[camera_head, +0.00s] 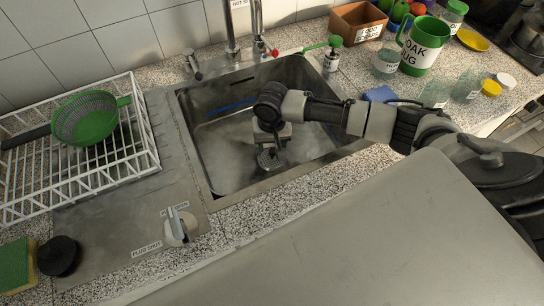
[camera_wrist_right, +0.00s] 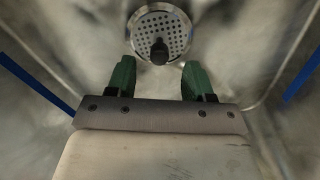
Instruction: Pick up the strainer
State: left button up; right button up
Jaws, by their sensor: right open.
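A round metal sink strainer (camera_wrist_right: 146,28) with holes and a black knob lies at the bottom of the sink (camera_head: 225,170). It also shows below my right gripper in the head view (camera_head: 266,162), partly hidden. My right gripper (camera_wrist_right: 158,72) reaches down into the sink. Its green fingers are apart, with nothing between them. In the wrist view the strainer's knob is just beyond the fingertips, between their lines; contact is not visible. A green mesh strainer (camera_head: 85,118) with a dark handle lies in the white dish rack at the left. My left gripper is not in view.
The sink walls surround my right gripper. The white wire rack (camera_head: 142,140) stands left of the sink. A faucet (camera_head: 232,50) rises behind it. A soap bottle (camera_head: 331,58), a green-white jug (camera_head: 424,48) and several jars stand at the right.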

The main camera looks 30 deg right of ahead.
aim_at(272, 150)
notch_tip(272, 150, down, 4)
jog(key=shift+s+f, duration=0.1)
jog(key=shift+s, duration=0.05)
grip_shut()
dwell(0.3)
jog(key=shift+r, duration=0.7)
notch_tip(272, 150, up, 3)
jog(key=shift+f, duration=0.1)
jog(key=s+d+r, duration=0.4)
jog(key=d+r, duration=0.3)
jog(key=d, duration=0.4)
jog(key=shift+b, duration=0.3)
